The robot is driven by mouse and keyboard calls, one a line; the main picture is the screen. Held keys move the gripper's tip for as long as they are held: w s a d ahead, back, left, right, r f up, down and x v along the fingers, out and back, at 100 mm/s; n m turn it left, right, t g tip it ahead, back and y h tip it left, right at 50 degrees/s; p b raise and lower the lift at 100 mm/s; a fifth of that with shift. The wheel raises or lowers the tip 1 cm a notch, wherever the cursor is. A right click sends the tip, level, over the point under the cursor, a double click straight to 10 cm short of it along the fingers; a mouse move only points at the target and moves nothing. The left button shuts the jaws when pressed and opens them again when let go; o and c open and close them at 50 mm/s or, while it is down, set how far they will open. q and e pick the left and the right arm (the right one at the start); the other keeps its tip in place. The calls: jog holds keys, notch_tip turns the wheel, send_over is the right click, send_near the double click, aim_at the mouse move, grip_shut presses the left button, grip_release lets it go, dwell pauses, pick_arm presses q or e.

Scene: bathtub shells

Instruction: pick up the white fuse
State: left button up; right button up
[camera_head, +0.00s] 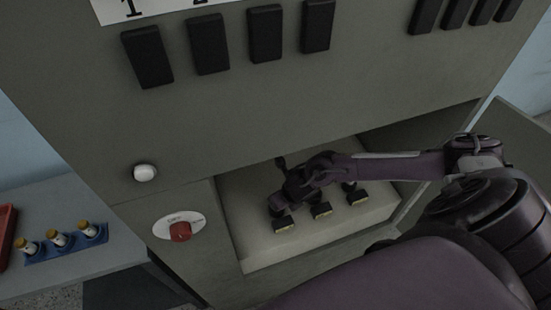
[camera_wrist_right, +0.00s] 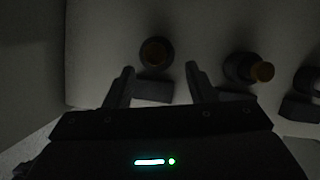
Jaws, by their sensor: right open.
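Several white fuses with orange-brown caps stand in a blue holder (camera_head: 65,254) on the side table at left; one white fuse (camera_head: 88,231) is at its right end. Inside the cabinet recess, my right gripper (camera_head: 284,200) reaches over the pale ledge. In the right wrist view, my open right gripper (camera_wrist_right: 159,75) has a round brown-capped fuse (camera_wrist_right: 155,52) just beyond and between its fingertips, not gripped. A second fuse (camera_wrist_right: 245,68) is to its right, and a third (camera_wrist_right: 307,80) is cut by the frame edge. These look dark; their colour cannot be told. My left gripper is not in view.
The recess has a pale ledge (camera_head: 258,250) with dark blocks bearing yellowish labels, one block being (camera_head: 320,210). A red knob (camera_head: 180,231) and white button (camera_head: 145,173) are on the cabinet front. Black switches (camera_head: 147,57) line its upper face. A red tray (camera_head: 7,232) is far left.

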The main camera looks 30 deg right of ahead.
jog(key=shift+a+p+x, duration=0.2)
jog(key=shift+p+x, duration=0.2)
jog(key=shift+x, duration=1.95)
jog(key=shift+w, duration=0.15)
jog(key=shift+c, duration=0.2)
jog(key=c, duration=1)
